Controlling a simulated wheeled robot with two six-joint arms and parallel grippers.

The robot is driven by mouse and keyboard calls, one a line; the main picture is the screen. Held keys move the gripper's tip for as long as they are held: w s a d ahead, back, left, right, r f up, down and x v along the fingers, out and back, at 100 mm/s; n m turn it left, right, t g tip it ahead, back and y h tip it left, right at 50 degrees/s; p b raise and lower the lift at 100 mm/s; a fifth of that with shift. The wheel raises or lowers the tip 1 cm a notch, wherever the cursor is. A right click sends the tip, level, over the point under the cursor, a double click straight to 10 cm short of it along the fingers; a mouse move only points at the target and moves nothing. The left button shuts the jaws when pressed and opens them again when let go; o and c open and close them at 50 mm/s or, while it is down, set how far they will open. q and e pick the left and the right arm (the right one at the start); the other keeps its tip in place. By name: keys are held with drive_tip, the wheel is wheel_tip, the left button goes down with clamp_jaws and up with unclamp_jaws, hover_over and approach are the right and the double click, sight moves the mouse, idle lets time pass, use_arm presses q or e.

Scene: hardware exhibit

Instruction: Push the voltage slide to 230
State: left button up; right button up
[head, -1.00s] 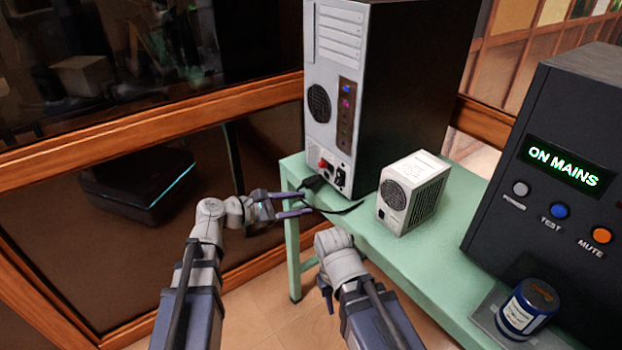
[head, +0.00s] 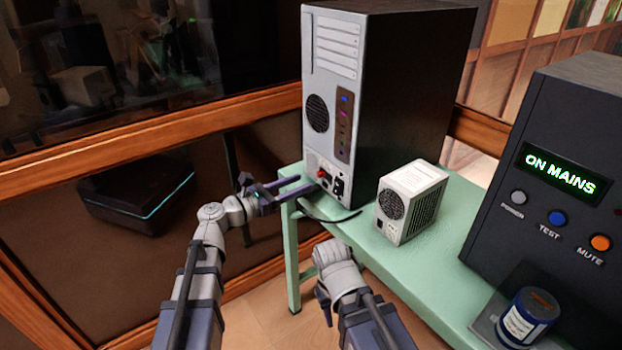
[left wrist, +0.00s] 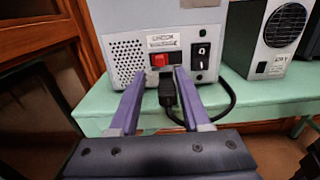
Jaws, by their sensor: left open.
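The voltage slide is a small red block in the back panel of the computer tower (head: 385,100). It shows red in the head view (head: 322,174) and in the left wrist view (left wrist: 159,60). Its setting is too small to read. My left gripper (head: 308,184) is open and empty, its purple fingertips close in front of the panel. In the left wrist view the two fingertips (left wrist: 160,72) lie left and right of the slide, a little below it; I cannot tell whether they touch the panel. My right gripper (head: 325,303) is low before the table, mostly hidden by its wrist.
A black plug and cable (left wrist: 167,92) lie below and between the left fingers. A black switch (left wrist: 203,50) is right of the slide. A white fan box (head: 425,185), a dark unit reading ON MAINS (head: 565,120) and a blue can (head: 518,325) stand on the green table (head: 400,265).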

sight(318, 175)
use_arm(q)
drive_tip(key=shift+x, duration=2.3)
clamp_jaws()
